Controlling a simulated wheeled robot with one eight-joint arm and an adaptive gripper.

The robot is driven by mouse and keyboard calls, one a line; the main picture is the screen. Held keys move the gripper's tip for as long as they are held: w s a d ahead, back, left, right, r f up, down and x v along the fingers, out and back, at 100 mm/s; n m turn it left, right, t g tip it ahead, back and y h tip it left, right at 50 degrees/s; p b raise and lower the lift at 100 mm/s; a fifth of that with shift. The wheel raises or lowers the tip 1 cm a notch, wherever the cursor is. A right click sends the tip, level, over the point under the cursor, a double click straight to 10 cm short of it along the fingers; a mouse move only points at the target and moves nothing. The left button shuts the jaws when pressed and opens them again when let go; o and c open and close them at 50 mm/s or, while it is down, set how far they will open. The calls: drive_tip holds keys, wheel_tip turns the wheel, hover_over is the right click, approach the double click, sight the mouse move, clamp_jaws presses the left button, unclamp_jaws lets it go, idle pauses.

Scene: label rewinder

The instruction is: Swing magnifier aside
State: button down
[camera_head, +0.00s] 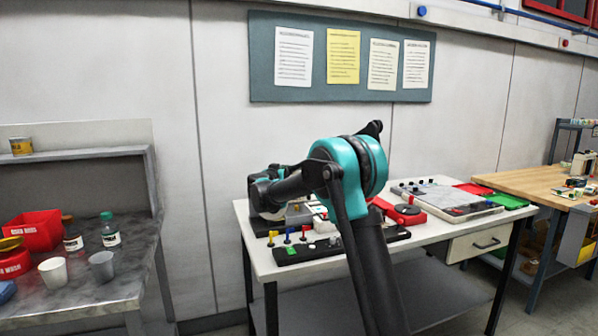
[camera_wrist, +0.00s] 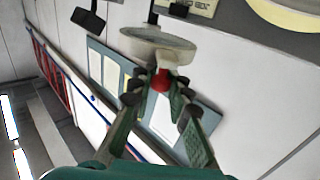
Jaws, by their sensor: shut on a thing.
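The magnifier (camera_wrist: 150,45) is a pale round ring with a lens, near the top middle of the wrist view. A red knob (camera_wrist: 161,79) sits at its near edge. My gripper (camera_wrist: 160,84) has its two green fingers on either side of this knob and is shut on it. In the head view my gripper end is at the left part of the white table (camera_head: 447,227), mostly hidden behind my own arm. The magnifier cannot be made out clearly there.
A black board with coloured knobs (camera_head: 288,250) lies on the table's front left. A red device (camera_head: 404,214) and a grey panel (camera_head: 440,197) are to the right. A grey bench (camera_head: 88,283) with cups and bottles stands left. A notice board (camera_head: 262,60) hangs behind.

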drive_tip(key=w+a+m+g+h, duration=0.1)
drive_tip(key=a+h, duration=0.1)
drive_tip(key=w+a+m+g+h, duration=0.1)
drive_tip(key=w+a, duration=0.1)
drive_tip(key=shift+a+m+h, duration=0.1)
drive_tip(key=shift+m+h, duration=0.3)
drive_tip(key=shift+w+a+m+g+h, duration=0.65)
drive_tip(key=shift+w+g+h, duration=0.1)
drive_tip(key=shift+w, duration=0.1)
drive_tip(key=shift+w+a+m+g+h, duration=0.65)
drive_tip(key=shift+w+h, duration=0.1)
drive_tip(key=shift+w, duration=0.05)
drive_tip(key=shift+w+a, duration=0.1)
drive_tip(key=shift+w, duration=0.1)
drive_tip(key=c, duration=1.4)
unclamp_jaws()
drive_tip(key=shift+c, duration=0.2)
drive_tip(key=v, duration=1.2)
drive_tip(key=shift+w+a, duration=0.1)
